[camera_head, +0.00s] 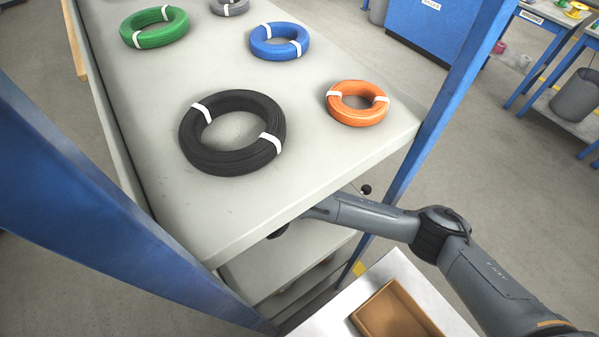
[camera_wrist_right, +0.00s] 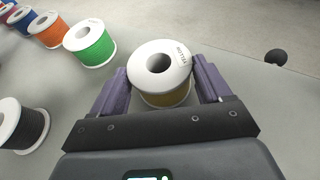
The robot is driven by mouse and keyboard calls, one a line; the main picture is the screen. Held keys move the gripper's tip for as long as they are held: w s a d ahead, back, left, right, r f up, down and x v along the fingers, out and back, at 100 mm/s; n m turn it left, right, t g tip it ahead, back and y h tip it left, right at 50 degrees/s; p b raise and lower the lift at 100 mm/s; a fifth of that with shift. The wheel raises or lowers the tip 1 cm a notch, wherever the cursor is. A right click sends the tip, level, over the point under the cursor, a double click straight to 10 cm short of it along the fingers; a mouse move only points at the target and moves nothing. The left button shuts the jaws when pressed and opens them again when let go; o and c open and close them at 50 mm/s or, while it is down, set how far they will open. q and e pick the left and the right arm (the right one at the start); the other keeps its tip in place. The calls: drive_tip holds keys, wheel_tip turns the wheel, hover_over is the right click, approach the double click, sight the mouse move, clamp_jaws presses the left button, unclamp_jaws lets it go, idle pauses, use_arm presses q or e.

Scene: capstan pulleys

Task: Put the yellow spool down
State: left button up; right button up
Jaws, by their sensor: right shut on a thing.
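The yellow spool (camera_wrist_right: 163,70) is in the right wrist view, upright, with a white top flange marked YELLOW and a narrow yellow-brown band of wire below it. My right gripper (camera_wrist_right: 160,66) is shut on it, one purple finger on each side. I cannot tell whether its base touches the grey surface. In the head view my right arm reaches under the shelf's top board, which hides the spool and most of the gripper. My left gripper is in neither view.
On the grey surface stand a green spool (camera_wrist_right: 92,46), an orange spool (camera_wrist_right: 48,31) and a black spool (camera_wrist_right: 27,125), with more behind. Room right of the held spool is clear except a black knob (camera_wrist_right: 277,57). Wire coils lie on the top board (camera_head: 310,185); blue posts (camera_head: 425,150) flank it.

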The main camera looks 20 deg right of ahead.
drive_tip(key=shift+f, duration=0.1)
drive_tip(key=o, duration=1.3)
drive_tip(key=shift+o, duration=0.2)
drive_tip(key=shift+r, duration=0.2)
drive_tip(key=p+v, duration=0.2)
drive_tip(key=v, duration=0.2)
drive_tip(key=shift+s+a+r, duration=0.2)
drive_tip(key=shift+s+a, duration=0.05)
drive_tip(key=p+v, duration=0.6)
drive_tip(key=p, duration=0.1)
drive_tip(key=shift+r, duration=0.15)
drive_tip(key=shift+s+a+p, duration=0.3)
drive_tip(key=shift+s+p, duration=0.05)
drive_tip(key=shift+p, duration=0.25)
drive_tip(key=shift+s, duration=0.1)
